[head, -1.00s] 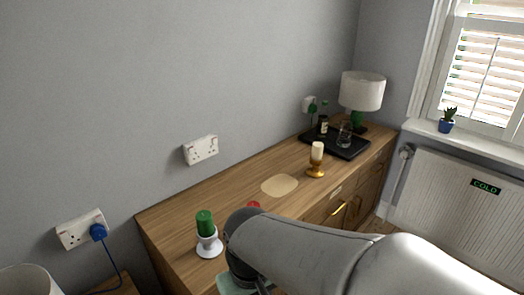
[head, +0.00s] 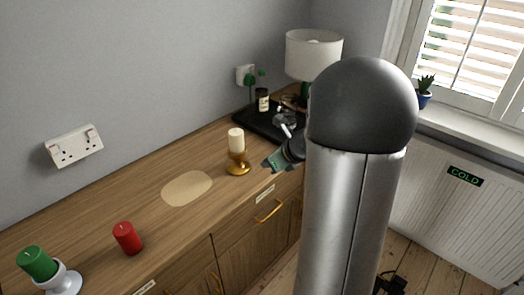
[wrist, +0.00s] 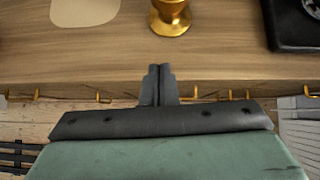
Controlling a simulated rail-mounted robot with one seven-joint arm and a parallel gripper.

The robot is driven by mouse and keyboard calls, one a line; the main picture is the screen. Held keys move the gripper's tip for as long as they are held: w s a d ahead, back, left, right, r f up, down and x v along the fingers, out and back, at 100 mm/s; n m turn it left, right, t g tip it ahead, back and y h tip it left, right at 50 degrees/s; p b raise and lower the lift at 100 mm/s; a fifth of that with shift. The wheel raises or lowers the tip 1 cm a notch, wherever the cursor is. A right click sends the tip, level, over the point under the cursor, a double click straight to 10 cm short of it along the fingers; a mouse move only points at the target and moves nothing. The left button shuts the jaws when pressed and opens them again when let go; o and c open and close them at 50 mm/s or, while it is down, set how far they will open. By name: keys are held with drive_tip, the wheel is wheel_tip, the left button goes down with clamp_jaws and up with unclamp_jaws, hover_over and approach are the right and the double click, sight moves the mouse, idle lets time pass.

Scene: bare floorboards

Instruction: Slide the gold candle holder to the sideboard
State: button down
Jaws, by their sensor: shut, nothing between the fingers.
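The gold candle holder (head: 238,165) stands upright on the wooden sideboard (head: 95,215) with a cream candle (head: 236,140) in it. In the wrist view the base of the gold holder (wrist: 170,18) shows at the top, above and slightly right of my fingertips. My gripper (head: 268,164) is just right of the holder at the sideboard's front edge. In the wrist view my gripper (wrist: 158,70) has its fingers together, empty, apart from the holder. A pale tan oval patch (head: 187,188) lies on the sideboard left of the holder.
A black tray (head: 245,120) with a dark jar (head: 263,100) stands behind the holder, near a white-shaded lamp (head: 313,55). A red candle (head: 127,238) and a green candle (head: 37,263) in a white holder stand at the left.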

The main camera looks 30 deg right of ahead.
sight(241, 164)
drive_tip(key=shift+m, duration=0.3)
drive_tip(key=x, duration=0.7)
drive_tip(key=d+b+x, duration=0.1)
drive_tip(key=x, duration=0.2)
drive_tip(key=shift+w+f, duration=0.15)
drive_tip(key=shift+w, duration=0.15)
drive_tip(key=shift+w+a+r+p, duration=0.1)
drive_tip(key=shift+w+a+p, duration=0.1)
drive_tip(key=shift+w, duration=0.4)
drive_tip(key=shift+w+a+r+p, duration=0.1)
drive_tip(key=shift+w+r+p, duration=0.05)
drive_tip(key=shift+w, duration=0.45)
drive_tip(key=shift+w+a, duration=0.15)
drive_tip(key=shift+w, duration=0.5)
